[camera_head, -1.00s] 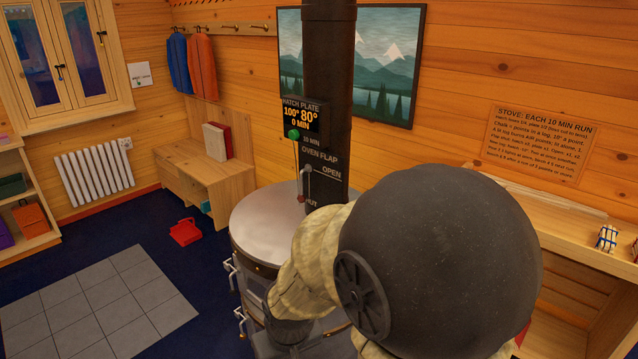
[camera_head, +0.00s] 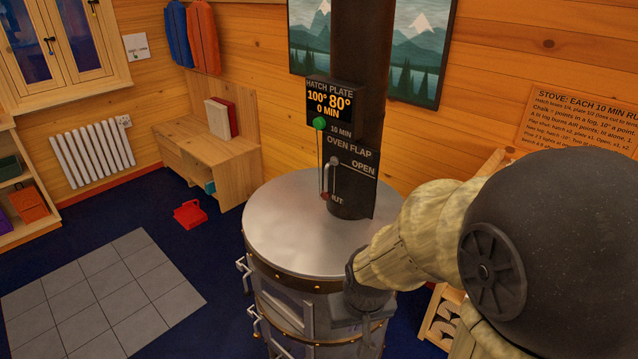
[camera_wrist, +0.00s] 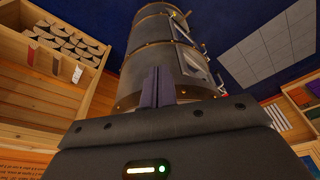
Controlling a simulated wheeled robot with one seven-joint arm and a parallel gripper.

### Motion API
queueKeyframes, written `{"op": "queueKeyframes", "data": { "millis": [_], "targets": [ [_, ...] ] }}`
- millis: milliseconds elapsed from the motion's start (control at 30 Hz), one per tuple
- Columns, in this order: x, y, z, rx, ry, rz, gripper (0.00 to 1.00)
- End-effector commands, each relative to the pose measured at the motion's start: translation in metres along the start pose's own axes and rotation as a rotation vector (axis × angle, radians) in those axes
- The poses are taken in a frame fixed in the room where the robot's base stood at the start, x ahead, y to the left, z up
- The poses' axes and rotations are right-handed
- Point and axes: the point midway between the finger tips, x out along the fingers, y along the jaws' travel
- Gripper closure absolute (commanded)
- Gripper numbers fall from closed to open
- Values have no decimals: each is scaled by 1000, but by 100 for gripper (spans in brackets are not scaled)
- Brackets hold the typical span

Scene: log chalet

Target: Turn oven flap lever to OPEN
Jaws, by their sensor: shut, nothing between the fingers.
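The oven flap lever (camera_head: 331,178) is a thin grey bar on the black stove pipe panel (camera_head: 352,160), in the head view. It hangs down from its pivot to a reddish end beside the SHUT label, whose first letters are covered. The OPEN label is to the upper right. My gripper shows in the wrist view (camera_wrist: 157,85) with its dark fingers together and nothing between them. In the head view my wrist is at the stove's right front, below and to the right of the lever, clear of it. The fingertips are hard to make out there.
The round stove (camera_head: 290,232) has a bare metal top and handles on its left side. A green knob (camera_head: 319,124) on a thin rod is just left of the lever, under the lit display (camera_head: 329,101). A bench (camera_head: 205,150) and open floor are at the left.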

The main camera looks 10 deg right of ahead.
Motion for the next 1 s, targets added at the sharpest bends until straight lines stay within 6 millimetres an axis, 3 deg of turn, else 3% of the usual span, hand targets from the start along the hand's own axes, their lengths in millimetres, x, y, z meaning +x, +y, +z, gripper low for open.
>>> {"op": "queueKeyframes", "data": {
  "millis": [267,433,667,1000],
  "targets": [
    [0,0,-3,-4,-5,2,100],
    [7,4,-26,-31,-46,31,100],
    [33,14,-87,-128,-146,178,100],
    [65,28,-191,-297,-199,591,100]
  ]
}}
